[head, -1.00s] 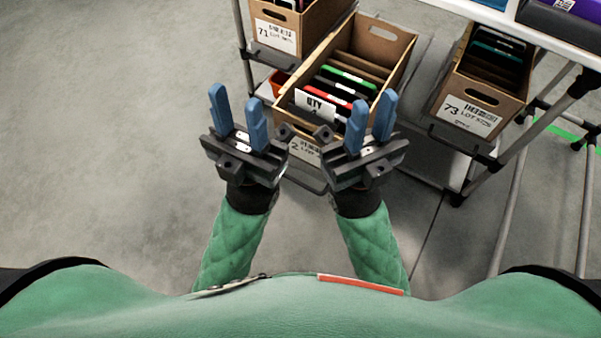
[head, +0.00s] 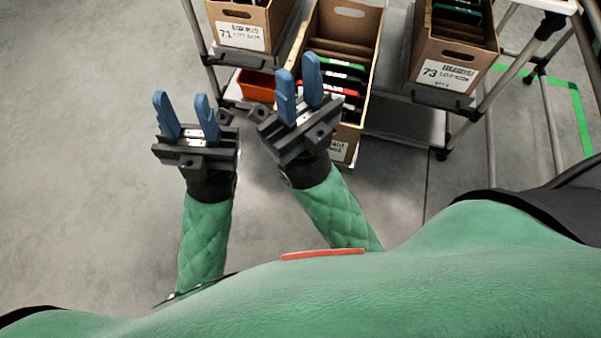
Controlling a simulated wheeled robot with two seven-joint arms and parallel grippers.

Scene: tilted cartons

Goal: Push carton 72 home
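The middle carton, between cartons 71 and 73, is carton 72 by its place (head: 348,134). It is brown, open-topped and tilted, with upright coloured folders inside, and it sticks out further toward me than its neighbours. Its front label is mostly hidden behind my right gripper, so I cannot read the number. My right gripper (head: 298,82) is open and empty, its blue fingers in front of the carton's left front part; I cannot tell whether it touches. My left gripper (head: 183,112) is open and empty over bare floor, left of the carton.
Carton 71 (head: 271,36) sits on the left and carton 73 (head: 447,53) on the right of the rack. An orange bin (head: 257,84) is lower down, behind my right gripper. Rack posts (head: 193,30) stand at the left. The grey floor at left is free.

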